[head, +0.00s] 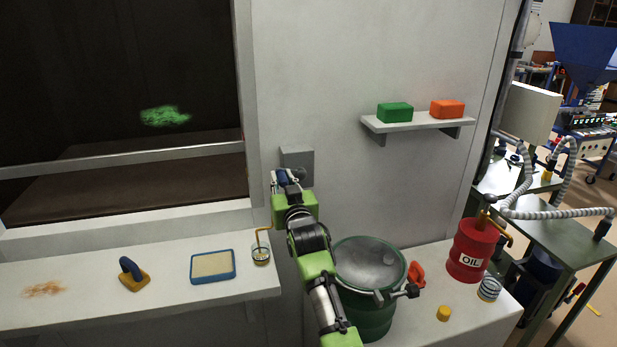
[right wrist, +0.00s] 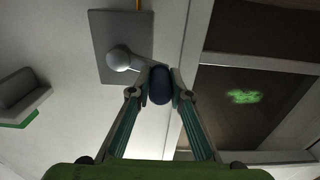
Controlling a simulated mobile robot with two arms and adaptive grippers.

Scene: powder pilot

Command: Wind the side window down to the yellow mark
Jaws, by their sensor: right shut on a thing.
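The side window (head: 120,75) is a dark opening at the left of the head view, with a pale horizontal bar (head: 120,160) across its lower part. A green smear (head: 165,116) shows above that bar. A grey crank plate (head: 297,160) is on the wall right of the window; it also shows in the right wrist view (right wrist: 108,28), with a round pale hub (right wrist: 120,59). My right gripper (head: 287,179) is shut on the crank's dark blue knob (right wrist: 160,86). I cannot make out a yellow mark on the window frame. My left gripper is out of view.
Below the window, a ledge holds a blue-handled tool (head: 133,273), a blue-rimmed tray (head: 213,266) and a jar with a bent yellow rod (head: 261,255). A green drum (head: 370,265) and red oil can (head: 472,249) stand right. A shelf (head: 416,122) holds two blocks.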

